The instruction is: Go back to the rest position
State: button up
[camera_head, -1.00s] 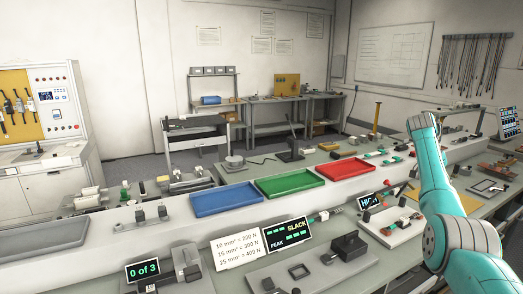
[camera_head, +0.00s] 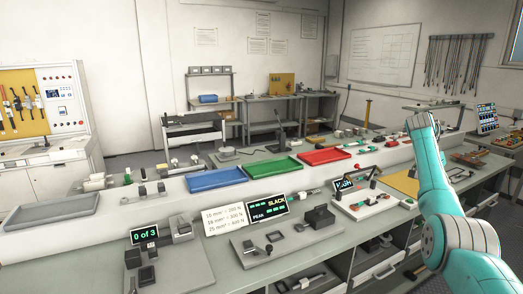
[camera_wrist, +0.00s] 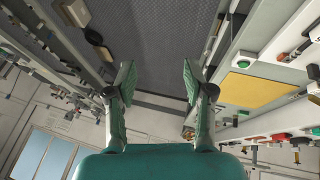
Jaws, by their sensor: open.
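My gripper (camera_wrist: 158,82) shows in the wrist view with its two green-padded fingers wide apart and nothing between them. Beyond the fingers are a grey textured floor (camera_wrist: 150,45) and bench edges, seen at a slant. In the head view my teal and grey arm stands at the right, bent, with its upper link rising over the bench (camera_head: 210,258). The gripper itself is hidden in the head view.
The bench holds a blue tray (camera_head: 215,180), a green tray (camera_head: 271,168), a red tray (camera_head: 325,156), a "0 of 3" display (camera_head: 145,235) and a SLACK/PEAK display (camera_head: 268,206). A yellow mat (camera_head: 404,183) lies near my arm. Clear floor shows farther back.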

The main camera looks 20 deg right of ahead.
jog(key=w+a+f+n+t, duration=0.15)
jog(key=a+f, duration=0.35)
jog(key=f, duration=0.6)
jog(key=w+a+f+n+t+h, duration=0.1)
jog(key=w+a+f+n, duration=0.3)
jog(key=f, duration=0.7)
jog(key=w+a+f+t, duration=0.1)
jog(key=a+f+t, duration=0.1)
jog(key=a+f, duration=0.65)
jog(key=s+a+f+n+t, duration=0.2)
jog(key=s+a+f, duration=0.3)
jog(key=a+f, duration=0.5)
jog(key=s+a+f+n+t, duration=0.25)
jog(key=s+a+f, duration=0.25)
jog(key=a+f, duration=0.55)
jog(key=s+a+r+n+t+y, duration=0.1)
jog(key=s+a+n+t+y, duration=0.1)
jog(key=s+a, duration=0.75)
jog(key=s+a+r+n+t+y, duration=0.1)
jog(key=s+a+t, duration=0.1)
jog(key=s+a, duration=0.75)
jog(key=s+a+r+n+t+y, duration=0.1)
jog(key=s+a+r+t, duration=0.1)
jog(key=s+r, duration=0.9)
jog(key=s+a+r+n+t+y, duration=0.2)
jog(key=s+a+r, duration=0.1)
jog(key=s+r, duration=0.8)
notch_tip(320, 180, up, 3)
jog(key=shift+s+a+f, duration=0.15)
jog(key=shift+a, duration=0.1)
